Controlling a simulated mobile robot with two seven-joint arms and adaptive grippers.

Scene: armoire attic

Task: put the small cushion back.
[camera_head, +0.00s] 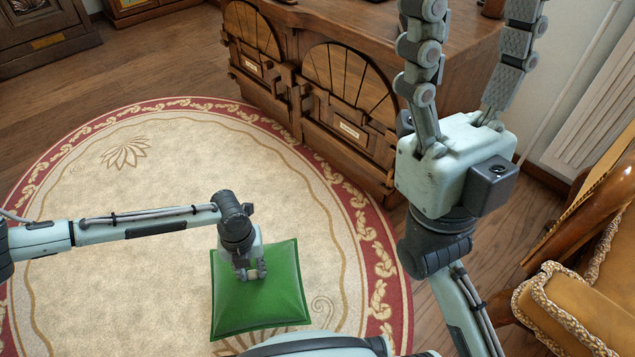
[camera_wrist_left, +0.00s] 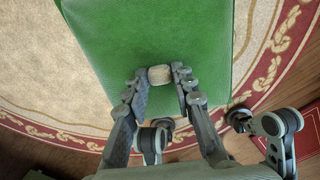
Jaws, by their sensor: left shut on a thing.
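The small cushion is a green square (camera_head: 240,316) in the lower middle of the head view, over the rug. It also fills the upper middle of the left wrist view (camera_wrist_left: 150,30). My left gripper (camera_head: 250,273) points down at the cushion's middle, its fingers closed around a small tan block or tab (camera_wrist_left: 159,74) at the cushion's face. I cannot tell whether the cushion rests on the rug or hangs just above it. My right gripper (camera_head: 478,25) points up at the upper right, its long fingers spread apart with nothing between them.
A round cream rug (camera_head: 130,200) with a red border covers the floor. A carved wooden cabinet (camera_head: 350,95) stands at the back, partly behind my right gripper. A mustard armchair with rope trim (camera_head: 585,310) is at lower right, near a white radiator (camera_head: 595,110). The left of the rug is clear.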

